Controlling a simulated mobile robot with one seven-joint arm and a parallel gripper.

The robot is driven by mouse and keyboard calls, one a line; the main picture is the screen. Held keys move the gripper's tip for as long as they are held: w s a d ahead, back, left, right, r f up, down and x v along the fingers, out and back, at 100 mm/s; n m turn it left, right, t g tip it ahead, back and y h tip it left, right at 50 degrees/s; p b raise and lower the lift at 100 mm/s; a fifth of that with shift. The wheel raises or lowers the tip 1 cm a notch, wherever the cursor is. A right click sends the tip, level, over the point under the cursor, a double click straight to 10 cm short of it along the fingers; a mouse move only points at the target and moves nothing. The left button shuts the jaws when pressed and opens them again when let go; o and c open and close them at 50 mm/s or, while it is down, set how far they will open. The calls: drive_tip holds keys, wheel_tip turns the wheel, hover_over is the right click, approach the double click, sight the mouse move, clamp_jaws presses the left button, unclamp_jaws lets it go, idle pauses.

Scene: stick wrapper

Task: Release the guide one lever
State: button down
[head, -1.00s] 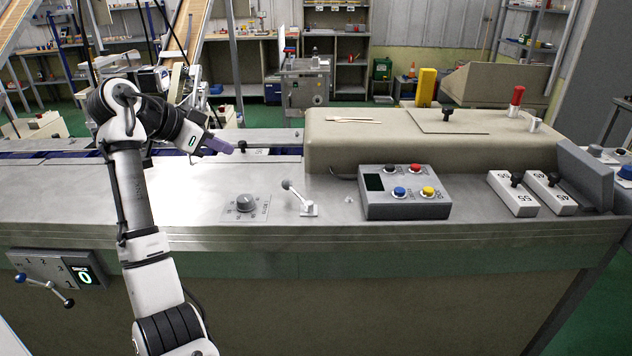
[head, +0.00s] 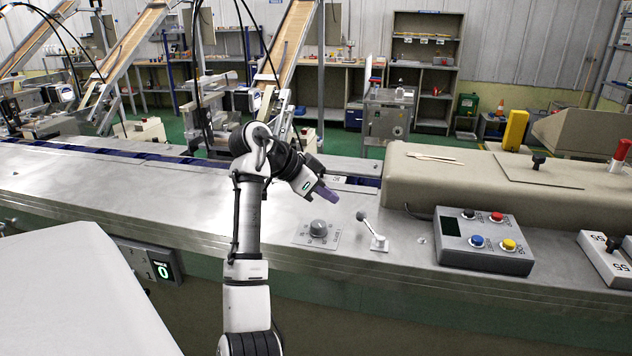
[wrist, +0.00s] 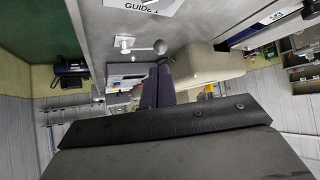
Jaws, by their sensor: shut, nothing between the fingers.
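A small lever (head: 372,232) with a grey ball end stands on the metal machine top, right of a round dial knob (head: 318,229) on a marked plate. Its ball leans up and to the left. In the wrist view the lever (wrist: 138,45) shows beyond the fingers, below a plate (wrist: 145,5) reading "GUIDE". My gripper (head: 330,195) is shut and empty, its purple fingers pointing down and right. It appears left of and behind the lever, apart from it. In the wrist view the fingertips (wrist: 157,72) show at the centre, near the ball but not visibly touching.
A grey button box (head: 485,240) stands right of the lever, with a beige cover (head: 450,180) behind it. A white panel (head: 80,290) fills the lower left. The metal top left of my arm is clear.

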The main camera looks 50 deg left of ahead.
sight(358, 213)
drive_tip(key=p+x, duration=0.2)
drive_tip(key=x, duration=0.5)
drive_tip(key=shift+w+d+f, duration=0.1)
drive_tip(key=shift+w+f, duration=0.05)
drive_tip(key=shift+w, duration=0.05)
drive_tip(key=shift+w, duration=0.15)
